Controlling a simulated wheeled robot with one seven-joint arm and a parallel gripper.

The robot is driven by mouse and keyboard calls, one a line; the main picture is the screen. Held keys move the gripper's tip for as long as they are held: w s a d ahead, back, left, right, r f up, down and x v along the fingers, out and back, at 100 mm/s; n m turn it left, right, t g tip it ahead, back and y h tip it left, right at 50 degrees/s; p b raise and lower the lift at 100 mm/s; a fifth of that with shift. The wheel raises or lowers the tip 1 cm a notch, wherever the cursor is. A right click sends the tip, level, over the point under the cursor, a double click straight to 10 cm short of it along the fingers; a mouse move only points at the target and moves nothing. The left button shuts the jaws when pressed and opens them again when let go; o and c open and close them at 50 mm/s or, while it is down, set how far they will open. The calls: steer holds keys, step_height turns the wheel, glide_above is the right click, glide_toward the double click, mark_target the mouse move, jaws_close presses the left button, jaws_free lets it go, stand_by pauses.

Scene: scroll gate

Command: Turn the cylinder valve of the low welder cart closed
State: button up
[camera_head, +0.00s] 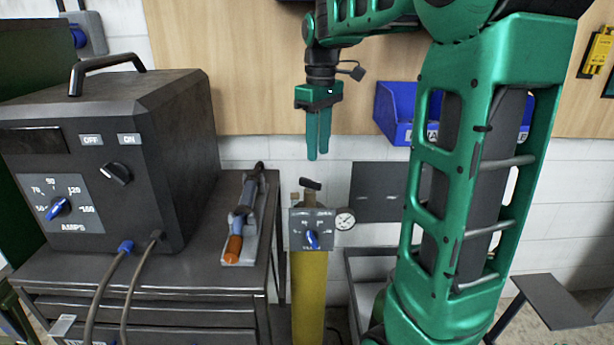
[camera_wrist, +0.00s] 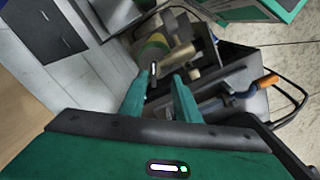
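The yellow gas cylinder (camera_head: 308,300) stands upright beside the low welder cart (camera_head: 232,290). The cylinder valve (camera_head: 310,185) is at its top, with a short, dark, slightly tilted handle. A grey regulator plate (camera_head: 311,229) with a blue pointer knob and a round gauge (camera_head: 345,219) sits just below. My gripper (camera_head: 318,153) points down above the valve, apart from it in the head view. In the wrist view my gripper (camera_wrist: 162,75) has its fingers apart with nothing held.
The black welder (camera_head: 110,150) with dials stands on the cart at left. An orange-handled torch (camera_head: 236,245) lies on the cart near the cylinder. A blue bin (camera_head: 398,105) hangs on the wall behind, partly hidden by my arm.

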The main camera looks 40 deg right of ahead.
mark_target(310, 180)
steer(key=shift+n, duration=0.7)
steer(key=w+f, duration=0.1)
steer(key=f, duration=0.2)
steer(key=w+f, duration=0.1)
steer(key=f, duration=0.2)
steer(key=w+f, duration=0.1)
steer(key=f, duration=0.2)
steer(key=shift+w+f, duration=0.15)
steer(key=shift+f, duration=0.15)
jaws_close()
